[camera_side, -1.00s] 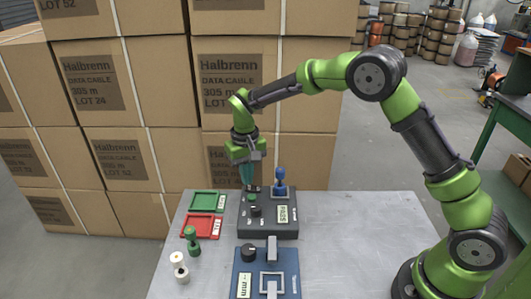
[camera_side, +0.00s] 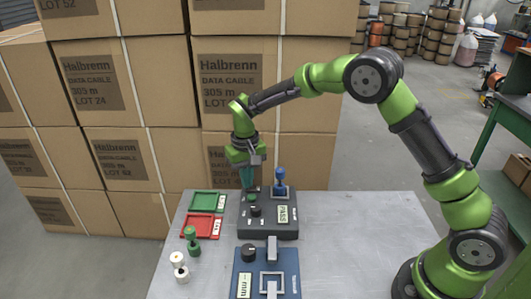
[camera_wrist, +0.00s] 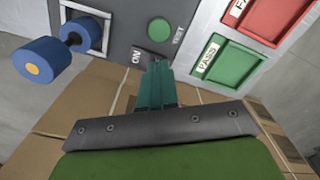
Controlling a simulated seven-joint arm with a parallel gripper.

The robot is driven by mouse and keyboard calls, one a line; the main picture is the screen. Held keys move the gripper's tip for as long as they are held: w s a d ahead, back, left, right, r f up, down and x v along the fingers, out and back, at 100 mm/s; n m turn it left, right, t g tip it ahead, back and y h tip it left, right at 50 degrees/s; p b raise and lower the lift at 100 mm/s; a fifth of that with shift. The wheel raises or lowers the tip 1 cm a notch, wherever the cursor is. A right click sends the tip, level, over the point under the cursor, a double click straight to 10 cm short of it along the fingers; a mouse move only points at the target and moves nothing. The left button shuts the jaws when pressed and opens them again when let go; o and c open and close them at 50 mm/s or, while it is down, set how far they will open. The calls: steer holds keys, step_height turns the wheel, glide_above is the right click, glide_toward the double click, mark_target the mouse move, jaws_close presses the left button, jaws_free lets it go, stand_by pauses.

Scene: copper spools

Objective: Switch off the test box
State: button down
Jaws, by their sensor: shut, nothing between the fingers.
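The test box (camera_side: 270,228) is a dark grey box on the table with a green button, a black knob and a lit display (camera_side: 284,214). A blue spool (camera_side: 281,182) stands in its socket; it also shows in the wrist view (camera_wrist: 45,60). My gripper (camera_side: 248,186) is shut and empty, pointing down at the box's far edge. The switch at that label is hidden behind the fingers. I cannot tell whether they touch the box.
A green PASS tray (camera_side: 193,202) and a red tray (camera_side: 184,226) lie left of the box. A green spool (camera_side: 192,241) and white spools (camera_side: 178,260) stand in front of them. A blue device (camera_side: 246,284) sits nearer. Stacked cartons (camera_side: 170,90) rise behind the table.

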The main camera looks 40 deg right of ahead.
steer(key=shift+f, duration=0.4)
steer(key=shift+r, duration=3.55)
steer(key=shift+f, duration=0.25)
steer(key=s+d+r+t, duration=0.1)
steer(key=s+r, duration=0.3)
steer(key=s, duration=0.4)
steer(key=s+d+r+t+y, duration=0.1)
steer(key=s+r+t, duration=0.2)
steer(key=s, duration=0.6)
steer(key=s+d+r+m+t+y, duration=0.1)
steer(key=s+r+t, duration=0.2)
steer(key=s+r, duration=0.3)
steer(key=s, duration=0.3)
steer(key=shift+s+d, duration=0.2)
steer(key=shift+d, duration=0.2)
